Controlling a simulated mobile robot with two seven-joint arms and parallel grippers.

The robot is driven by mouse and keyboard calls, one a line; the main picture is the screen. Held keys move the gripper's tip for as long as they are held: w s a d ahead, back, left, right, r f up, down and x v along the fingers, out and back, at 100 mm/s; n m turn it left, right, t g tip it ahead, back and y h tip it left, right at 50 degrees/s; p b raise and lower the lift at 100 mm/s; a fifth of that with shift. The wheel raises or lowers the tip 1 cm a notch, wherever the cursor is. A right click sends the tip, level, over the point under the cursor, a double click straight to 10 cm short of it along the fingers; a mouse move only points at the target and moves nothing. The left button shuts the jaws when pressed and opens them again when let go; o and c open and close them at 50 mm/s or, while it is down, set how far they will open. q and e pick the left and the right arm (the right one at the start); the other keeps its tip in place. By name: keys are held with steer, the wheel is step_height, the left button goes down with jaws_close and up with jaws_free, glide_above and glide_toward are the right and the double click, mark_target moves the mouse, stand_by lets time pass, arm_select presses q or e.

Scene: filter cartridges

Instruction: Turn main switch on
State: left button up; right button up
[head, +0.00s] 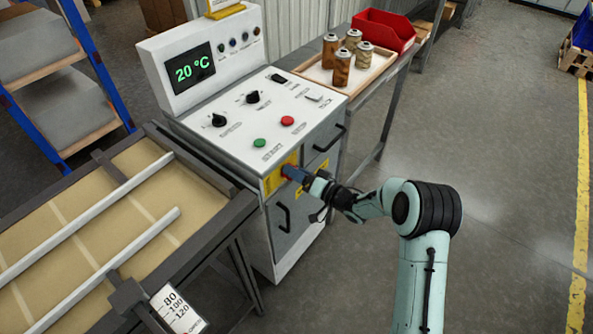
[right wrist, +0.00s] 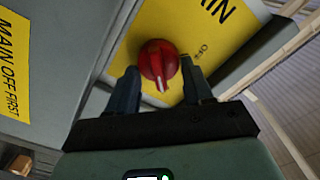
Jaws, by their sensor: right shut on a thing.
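The main switch is a red round knob (right wrist: 158,58) on a yellow plate (right wrist: 190,22) marked "MAIN" in the right wrist view. Its pale pointer points down in that picture, and small lettering, hard to read, stands to its right. In the head view the yellow plate (head: 272,182) is on the front of the white control cabinet (head: 270,150). My right gripper (head: 290,173) is at this plate and mostly hides the knob there. In the right wrist view my right gripper's fingers (right wrist: 159,72) are on both sides of the knob, shut on it. My left gripper is not in view.
The cabinet top has a display (head: 192,70) reading 20 °C, a green button (head: 259,142), a red button (head: 287,120) and black knobs. A conveyor table (head: 245,205) stands left; the floor at right is open.

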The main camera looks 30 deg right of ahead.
stand_by(0.5)
steer(key=o, duration=1)
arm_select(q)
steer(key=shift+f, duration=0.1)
arm_select(e)
steer(key=v, duration=1.3)
steer(key=shift+s+d, duration=0.1)
steer(key=shift+s, duration=0.15)
steer(key=shift+f, duration=0.1)
